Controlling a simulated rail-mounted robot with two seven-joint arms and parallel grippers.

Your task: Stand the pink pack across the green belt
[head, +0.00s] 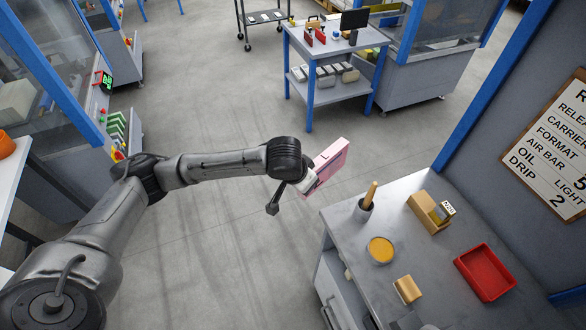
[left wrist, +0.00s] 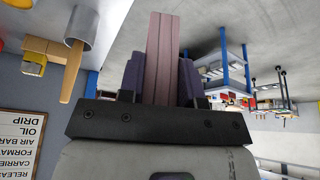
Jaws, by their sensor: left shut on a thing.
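The pink pack (head: 331,163) is in my left gripper (head: 312,178), held in the air over open floor just left of the grey workbench. It is a flat pink block, tilted in the head view. In the left wrist view the pack (left wrist: 162,55) stands out between the two dark finger pads of my left gripper (left wrist: 161,80), which touch it on both sides. My right gripper is in neither view. I cannot make out a green belt; a few green parts (head: 116,128) show on the machine at the left.
The workbench (head: 345,225) carries a cup with a wooden handle (head: 366,203), a yellow-filled tin (head: 380,250), a cardboard box (head: 425,210), a tan block (head: 407,289) and a red tray (head: 485,272). A blue-legged table (head: 310,90) stands at the back. The floor between is clear.

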